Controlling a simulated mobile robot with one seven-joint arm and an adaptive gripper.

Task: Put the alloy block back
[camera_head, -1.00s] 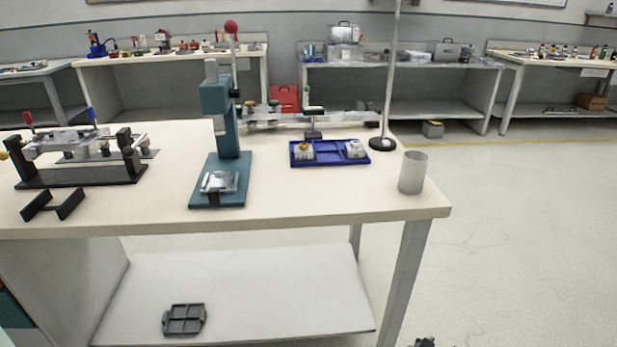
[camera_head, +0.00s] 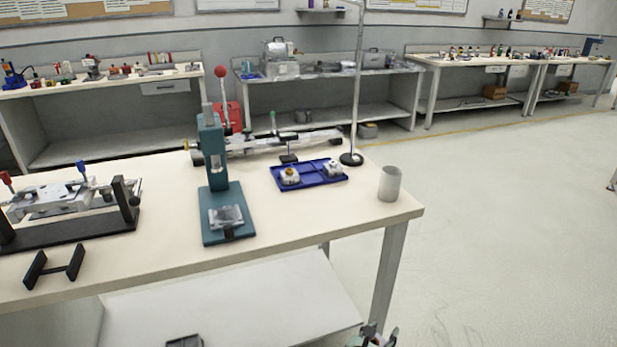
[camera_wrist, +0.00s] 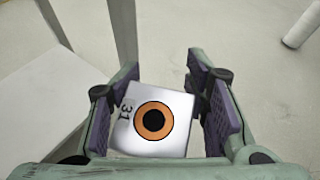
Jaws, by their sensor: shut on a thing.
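A silvery block (camera_wrist: 157,141) with an orange ring around a dark centre and the number 31 is between the purple pads of my gripper (camera_wrist: 165,108). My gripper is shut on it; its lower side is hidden. In the head view my gripper (camera_head: 373,337) shows only partly at the bottom edge, low beside the near right table leg. A blue tray (camera_head: 311,173) lies on the workbench (camera_head: 290,216). It holds a pale block with an orange-yellow top (camera_head: 289,176) at its left and another pale block (camera_head: 333,168) at its right. Its middle looks empty.
A grey cup (camera_head: 389,184) stands at the bench's right corner. A stand with a tall rod (camera_head: 356,110) is behind the tray's right end. A teal press (camera_head: 212,165) stands left of the tray. Open floor lies to the right.

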